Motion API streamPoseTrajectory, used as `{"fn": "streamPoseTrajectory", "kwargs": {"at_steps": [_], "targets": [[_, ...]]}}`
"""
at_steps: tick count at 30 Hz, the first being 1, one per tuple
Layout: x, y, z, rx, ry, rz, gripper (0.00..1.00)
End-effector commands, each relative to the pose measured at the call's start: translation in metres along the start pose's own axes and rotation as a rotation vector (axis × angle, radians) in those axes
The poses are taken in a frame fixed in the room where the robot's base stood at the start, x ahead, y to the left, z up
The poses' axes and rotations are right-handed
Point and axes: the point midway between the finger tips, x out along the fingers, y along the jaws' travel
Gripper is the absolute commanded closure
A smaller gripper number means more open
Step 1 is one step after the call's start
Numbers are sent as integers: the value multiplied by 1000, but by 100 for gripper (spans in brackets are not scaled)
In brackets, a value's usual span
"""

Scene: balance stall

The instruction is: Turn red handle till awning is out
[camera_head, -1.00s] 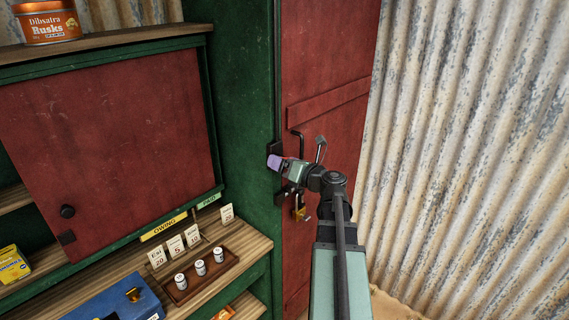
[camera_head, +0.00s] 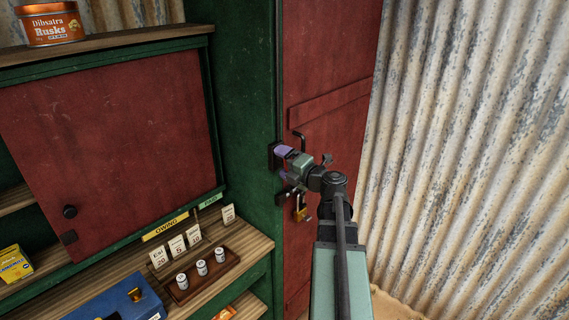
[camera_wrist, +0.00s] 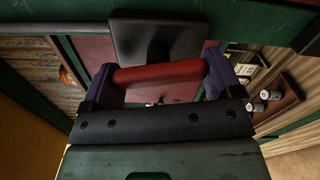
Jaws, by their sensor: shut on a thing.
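The red handle (camera_wrist: 158,73) is a short red bar lying across the wrist view between the purple fingers of my gripper (camera_wrist: 159,76). The fingers are shut on it at its two ends. A dark flat plate (camera_wrist: 155,30) stands just behind the handle. In the head view my gripper (camera_head: 284,163) is at the edge between the green post and the red door, against a dark bracket (camera_head: 272,156). The handle itself is hidden there by the gripper. I cannot see the awning in either view.
A red door (camera_head: 330,80) with a brass padlock (camera_head: 300,210) is beside my gripper. Corrugated metal (camera_head: 470,130) stands at the right. The counter at the left holds price cards, a wooden tray (camera_head: 205,288) of small cylinders and a blue box (camera_head: 115,303).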

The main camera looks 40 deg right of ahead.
Motion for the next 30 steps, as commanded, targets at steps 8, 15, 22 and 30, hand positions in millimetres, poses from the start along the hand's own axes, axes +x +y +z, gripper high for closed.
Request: {"fn": "streamPoseTrajectory", "kwargs": {"at_steps": [8,15,22,30], "targets": [[0,0,0,77,0,-1,39],[0,0,0,90,0,-1,39],[0,0,0,89,0,0,13],[0,1,0,88,0,0,0]]}}
